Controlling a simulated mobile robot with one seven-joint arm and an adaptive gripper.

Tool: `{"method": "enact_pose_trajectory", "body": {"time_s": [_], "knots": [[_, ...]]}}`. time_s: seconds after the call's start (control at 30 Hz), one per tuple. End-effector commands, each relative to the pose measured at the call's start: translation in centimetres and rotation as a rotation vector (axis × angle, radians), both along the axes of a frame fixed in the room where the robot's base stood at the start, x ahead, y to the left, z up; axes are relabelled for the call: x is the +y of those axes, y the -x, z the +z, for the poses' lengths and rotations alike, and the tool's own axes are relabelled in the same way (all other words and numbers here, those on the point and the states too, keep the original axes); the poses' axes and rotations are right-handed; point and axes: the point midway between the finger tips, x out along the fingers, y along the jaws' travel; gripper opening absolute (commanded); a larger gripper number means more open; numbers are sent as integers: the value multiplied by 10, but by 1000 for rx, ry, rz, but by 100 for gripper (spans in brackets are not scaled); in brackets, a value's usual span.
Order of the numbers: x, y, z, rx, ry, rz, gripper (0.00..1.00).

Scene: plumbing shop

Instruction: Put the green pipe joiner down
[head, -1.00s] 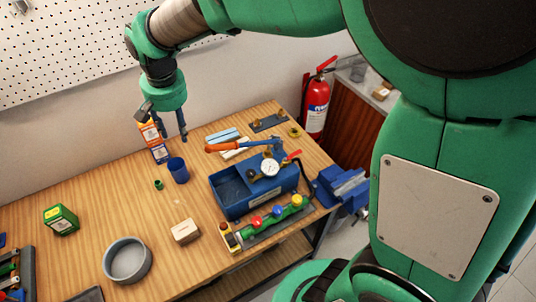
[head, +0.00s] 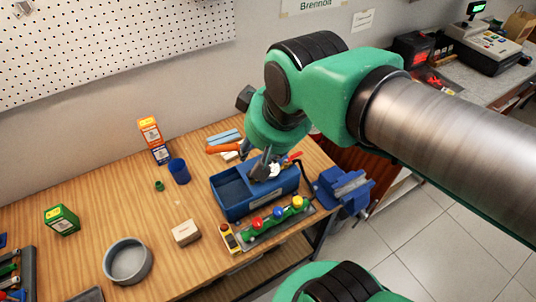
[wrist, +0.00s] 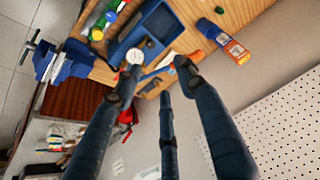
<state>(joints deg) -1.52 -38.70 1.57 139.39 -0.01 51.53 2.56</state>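The green pipe joiner (head: 159,185), a small dark green ring, rests on the wooden bench (head: 95,225) just left of the blue cup (head: 179,171). My gripper (head: 265,168) is well to its right, in front of the blue test pump (head: 233,191) as the head view sees it. In the wrist view my gripper's fingers (wrist: 160,78) are spread, with nothing held between them.
A green box (head: 61,220), a grey bowl (head: 128,261) and a beige block (head: 186,232) stand on the bench. A manifold with coloured knobs (head: 277,219) and a blue vise (head: 343,189) are at the right. Bench around the joiner is mostly clear.

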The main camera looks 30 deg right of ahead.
Motion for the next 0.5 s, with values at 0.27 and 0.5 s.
{"method": "enact_pose_trajectory", "body": {"time_s": [0.27,0.5], "knots": [[-9,29,-6,-33,19,12,40],[-9,30,-6,-34,21,13,40]]}}
